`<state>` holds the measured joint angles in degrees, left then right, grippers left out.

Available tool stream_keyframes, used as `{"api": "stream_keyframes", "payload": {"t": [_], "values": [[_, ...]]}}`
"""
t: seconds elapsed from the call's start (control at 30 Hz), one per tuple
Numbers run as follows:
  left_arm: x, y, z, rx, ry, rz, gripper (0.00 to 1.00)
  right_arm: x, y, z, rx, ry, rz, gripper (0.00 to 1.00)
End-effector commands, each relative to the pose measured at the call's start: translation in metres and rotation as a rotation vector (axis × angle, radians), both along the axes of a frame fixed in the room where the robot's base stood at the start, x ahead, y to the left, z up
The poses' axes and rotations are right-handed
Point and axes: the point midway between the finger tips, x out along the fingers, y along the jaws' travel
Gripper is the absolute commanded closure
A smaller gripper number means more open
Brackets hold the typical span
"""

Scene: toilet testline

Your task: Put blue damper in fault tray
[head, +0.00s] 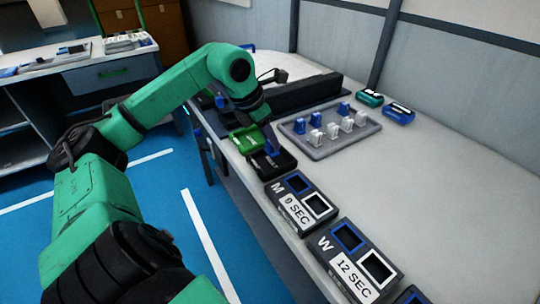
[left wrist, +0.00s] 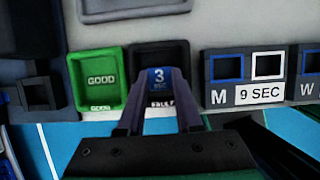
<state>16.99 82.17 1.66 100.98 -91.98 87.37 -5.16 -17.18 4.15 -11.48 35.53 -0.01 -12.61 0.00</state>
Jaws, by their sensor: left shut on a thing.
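My left gripper (head: 273,148) reaches down over the black fault tray (head: 287,163) at the front edge of the bench. The damper covers the middle of the fault tray (left wrist: 143,52), whose label is partly hidden. I cannot tell whether the damper touches the tray floor. In the head view, the damper is hard to make out between the fingers. My right gripper is in neither view.
A green "GOOD" tray (head: 246,138) stands beside the fault tray on its left. The "M 9 SEC" box (head: 300,202) and "W 12 SEC" box (head: 358,262) stand to the right. A grey tray (head: 322,150) with several blue and white dampers lies behind.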

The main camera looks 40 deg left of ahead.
Motion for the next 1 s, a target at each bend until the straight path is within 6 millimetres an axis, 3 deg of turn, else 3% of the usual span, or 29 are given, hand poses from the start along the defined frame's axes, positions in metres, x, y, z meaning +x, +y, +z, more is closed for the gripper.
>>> {"api": "stream_keyframes", "payload": {"t": [0.07, 0.2, 0.57, 0.6, 0.67, 1.0], "values": [[0.0, 0.0, -0.018, -0.002, 0.002, 0.0, 1.0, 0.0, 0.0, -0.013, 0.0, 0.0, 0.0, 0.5], [0.0, 0.0, -0.038, -0.002, 0.001, -0.001, 1.0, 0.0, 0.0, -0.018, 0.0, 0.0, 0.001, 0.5], [0.0, 0.0, -0.041, 0.001, -0.001, 0.0, 1.0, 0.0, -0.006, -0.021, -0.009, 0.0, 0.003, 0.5], [0.0, 0.0, -0.04, 0.001, -0.001, 0.0, 0.55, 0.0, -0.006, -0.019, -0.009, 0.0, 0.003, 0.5], [0.0, 0.0, -0.039, 0.001, -0.001, 0.0, 0.36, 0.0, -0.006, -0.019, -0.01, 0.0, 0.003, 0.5], [0.0, 0.0, -0.035, -0.001, -0.001, 0.001, 0.36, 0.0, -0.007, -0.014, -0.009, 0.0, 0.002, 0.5]]}}
